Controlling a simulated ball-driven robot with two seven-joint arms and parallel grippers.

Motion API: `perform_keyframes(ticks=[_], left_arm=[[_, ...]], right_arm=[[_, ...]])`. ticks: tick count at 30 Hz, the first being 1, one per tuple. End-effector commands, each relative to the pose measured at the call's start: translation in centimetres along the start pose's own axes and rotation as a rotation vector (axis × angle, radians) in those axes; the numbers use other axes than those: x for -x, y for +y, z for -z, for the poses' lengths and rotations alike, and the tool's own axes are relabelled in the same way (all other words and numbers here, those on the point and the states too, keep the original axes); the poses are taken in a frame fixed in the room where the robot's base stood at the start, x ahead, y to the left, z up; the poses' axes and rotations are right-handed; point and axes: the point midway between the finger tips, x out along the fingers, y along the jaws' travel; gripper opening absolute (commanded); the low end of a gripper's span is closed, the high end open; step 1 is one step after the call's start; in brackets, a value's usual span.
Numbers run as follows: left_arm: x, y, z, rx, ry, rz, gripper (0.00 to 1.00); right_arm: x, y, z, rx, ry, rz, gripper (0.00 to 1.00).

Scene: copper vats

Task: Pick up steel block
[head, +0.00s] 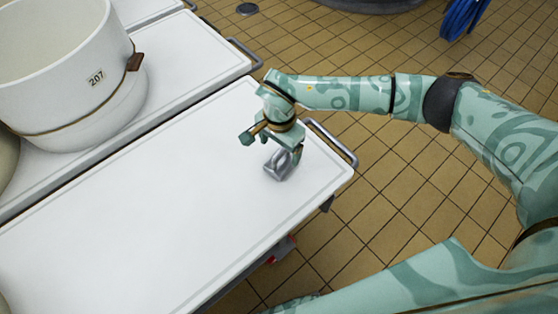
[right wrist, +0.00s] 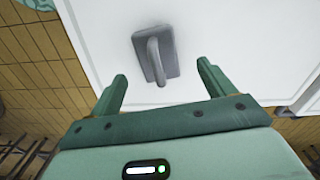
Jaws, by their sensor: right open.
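The steel block (head: 279,165) is a grey metal piece with a raised handle, lying on the white cart top (head: 150,210) near its right end. It also shows in the right wrist view (right wrist: 166,53), ahead of the fingers, with its curved handle toward the camera. My right gripper (head: 272,146) is open just above the block and partly covers it in the head view. In the right wrist view the two fingers (right wrist: 161,85) stand apart with nothing between their tips. My left gripper is not in view.
A large white pot (head: 65,70) marked 207 stands on another white cart (head: 185,70) behind. A grey rail handle (head: 332,143) sticks out at the cart's right end. The rest of the near cart top is bare. Brown floor tiles (head: 400,190) lie at the right.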

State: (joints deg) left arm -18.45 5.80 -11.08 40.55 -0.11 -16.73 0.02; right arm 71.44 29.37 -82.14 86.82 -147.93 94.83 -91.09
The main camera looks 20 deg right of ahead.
Motion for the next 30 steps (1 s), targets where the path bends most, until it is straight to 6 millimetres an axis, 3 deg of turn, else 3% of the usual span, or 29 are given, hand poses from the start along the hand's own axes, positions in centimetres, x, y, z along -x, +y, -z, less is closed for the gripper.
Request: perform_keyframes(ticks=[11, 20, 23, 29, 30], left_arm=[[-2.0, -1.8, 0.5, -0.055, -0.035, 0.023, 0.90], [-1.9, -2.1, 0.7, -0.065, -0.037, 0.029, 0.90], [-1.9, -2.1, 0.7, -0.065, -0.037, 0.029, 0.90], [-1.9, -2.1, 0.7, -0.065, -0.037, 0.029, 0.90], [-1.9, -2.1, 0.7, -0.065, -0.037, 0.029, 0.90]], right_arm=[[-5.3, 0.3, 0.1, 0.000, -0.004, -0.004, 0.82], [-5.5, 0.2, 0.2, 0.000, 0.000, 0.002, 0.82], [-5.5, 0.2, 0.2, 0.000, 0.000, 0.002, 0.60], [-5.5, 0.2, 0.2, 0.000, 0.000, 0.002, 0.04], [-5.5, 0.2, 0.2, 0.000, 0.000, 0.002, 0.00]])
